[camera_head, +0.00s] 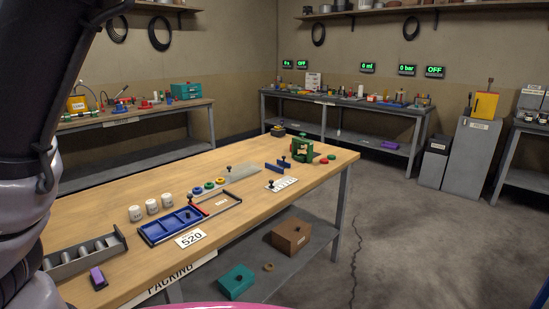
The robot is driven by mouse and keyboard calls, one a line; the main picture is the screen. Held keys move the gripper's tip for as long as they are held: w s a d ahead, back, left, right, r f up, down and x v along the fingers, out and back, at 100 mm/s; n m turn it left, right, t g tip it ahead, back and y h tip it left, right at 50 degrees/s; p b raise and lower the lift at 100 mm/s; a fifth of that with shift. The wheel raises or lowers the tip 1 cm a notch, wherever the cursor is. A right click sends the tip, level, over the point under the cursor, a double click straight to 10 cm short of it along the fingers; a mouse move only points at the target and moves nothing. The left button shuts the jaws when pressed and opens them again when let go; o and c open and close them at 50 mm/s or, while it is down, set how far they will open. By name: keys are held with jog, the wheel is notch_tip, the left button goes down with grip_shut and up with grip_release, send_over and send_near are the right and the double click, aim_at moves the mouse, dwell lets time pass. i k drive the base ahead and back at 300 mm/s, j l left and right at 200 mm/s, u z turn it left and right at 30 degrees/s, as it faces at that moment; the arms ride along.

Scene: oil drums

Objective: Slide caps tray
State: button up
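A blue tray with compartments (163,232) lies on the wooden packing table and looks empty. A dark knob (189,197) stands at its far right edge. A shallow frame with a red strip (198,210) adjoins its right side. I cannot tell by label which piece is the caps tray. Three small round coloured pieces (209,185), perhaps caps, sit in a row behind the frame. My arm fills the left edge of the view. My gripper is not in view, so its state and hold are hidden.
Three white cups (152,206) stand behind the tray. A "520" card (190,238) lies in front. A grey slotted rack (84,256) and a purple block (98,279) are at the near left. A green press (301,149) stands at the far end. Bare tabletop (140,265) lies between.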

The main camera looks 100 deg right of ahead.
aim_at(304, 155)
jog(key=z, duration=3.6)
jog(key=u, duration=1.15)
jog(key=l+u, duration=0.2)
jog(key=u, duration=0.25)
jog(key=i+l, duration=0.1)
jog(key=l, duration=0.5)
jog(key=i+l, duration=0.1)
jog(key=l, duration=0.5)
jog(key=i+l, duration=0.1)
jog(key=l, duration=0.5)
jog(key=i+l, duration=0.1)
jog(key=l, duration=1.05)
jog(key=i+l, duration=0.15)
jog(key=l, duration=0.45)
jog(key=i+l, duration=0.1)
jog(key=l, duration=0.5)
